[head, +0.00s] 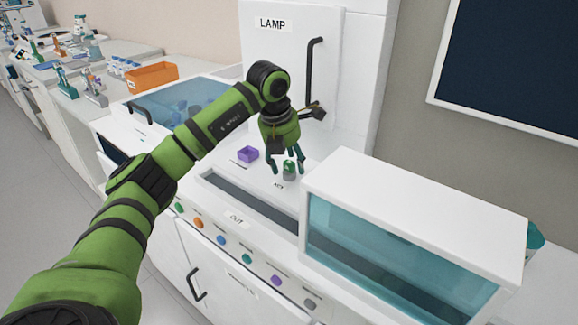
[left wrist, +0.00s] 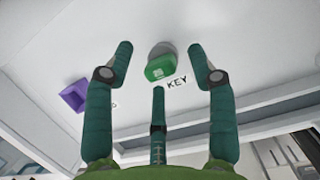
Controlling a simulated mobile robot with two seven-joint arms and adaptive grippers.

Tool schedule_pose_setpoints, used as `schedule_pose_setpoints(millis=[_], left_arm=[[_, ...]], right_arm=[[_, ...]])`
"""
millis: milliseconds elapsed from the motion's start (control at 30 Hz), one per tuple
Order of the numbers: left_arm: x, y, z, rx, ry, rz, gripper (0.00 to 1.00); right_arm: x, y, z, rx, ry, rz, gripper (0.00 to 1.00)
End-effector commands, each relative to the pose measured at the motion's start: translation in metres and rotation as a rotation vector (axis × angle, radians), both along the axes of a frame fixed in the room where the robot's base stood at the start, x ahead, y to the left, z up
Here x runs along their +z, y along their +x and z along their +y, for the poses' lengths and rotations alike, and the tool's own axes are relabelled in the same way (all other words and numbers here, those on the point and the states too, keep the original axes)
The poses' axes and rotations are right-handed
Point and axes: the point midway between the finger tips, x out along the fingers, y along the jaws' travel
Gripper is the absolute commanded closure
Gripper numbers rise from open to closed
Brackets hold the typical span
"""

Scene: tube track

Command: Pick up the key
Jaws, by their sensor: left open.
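The key (head: 289,166) shows as a green piece on a small round grey stand (head: 289,176), beside a "KEY" label on the white bench top. In the left wrist view the green key (left wrist: 160,68) and the grey stand (left wrist: 161,48) lie between and beyond the fingers. My left gripper (head: 286,163) points down over the key with its teal fingers spread. It also shows in the left wrist view (left wrist: 160,62), open and with nothing held. I cannot tell whether any finger touches the key. My right gripper is not in view.
A purple tray (head: 248,154) sits left of the key. A long dark slot labelled "OUT" (head: 250,201) runs in front. A white box with a teal window (head: 410,215) stands close on the right. The "LAMP" cabinet (head: 270,60) rises behind.

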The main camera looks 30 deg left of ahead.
Motion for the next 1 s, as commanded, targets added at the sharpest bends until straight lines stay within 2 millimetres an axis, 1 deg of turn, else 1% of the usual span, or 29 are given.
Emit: schedule_pose_setpoints(millis=[33,67,100,133,167,267,633,667,767,867,1000], left_arm=[[0.0,0.0,0.0,0.0,0.0,0.0,0.51],[0.0,0.0,0.0,0.0,0.0,0.0,0.63],[0.0,0.0,0.0,0.0,0.0,0.0,0.79],[0.0,0.0,0.0,0.0,0.0,0.0,0.91],[0.0,0.0,0.0,0.0,-0.001,0.0,0.96],[0.0,0.0,0.0,0.0,0.0,-0.001,0.98],[0.004,0.001,0.001,0.002,0.001,-0.004,0.98],[0.005,0.001,0.001,0.002,0.001,-0.005,1.0],[0.013,0.001,0.001,0.003,0.001,-0.006,1.0],[0.026,0.001,0.001,0.002,0.001,-0.008,1.0],[0.05,0.001,0.001,0.002,0.0,-0.007,1.0]], right_arm=[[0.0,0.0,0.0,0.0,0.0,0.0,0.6],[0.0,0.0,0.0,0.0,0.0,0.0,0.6],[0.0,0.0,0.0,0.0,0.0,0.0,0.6],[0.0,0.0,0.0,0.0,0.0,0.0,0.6],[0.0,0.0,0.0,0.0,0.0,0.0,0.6],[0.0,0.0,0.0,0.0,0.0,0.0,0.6],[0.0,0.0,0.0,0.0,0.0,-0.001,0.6],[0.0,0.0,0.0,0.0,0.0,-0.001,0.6],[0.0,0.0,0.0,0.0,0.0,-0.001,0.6],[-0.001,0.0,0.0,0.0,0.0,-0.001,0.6],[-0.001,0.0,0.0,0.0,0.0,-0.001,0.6]])
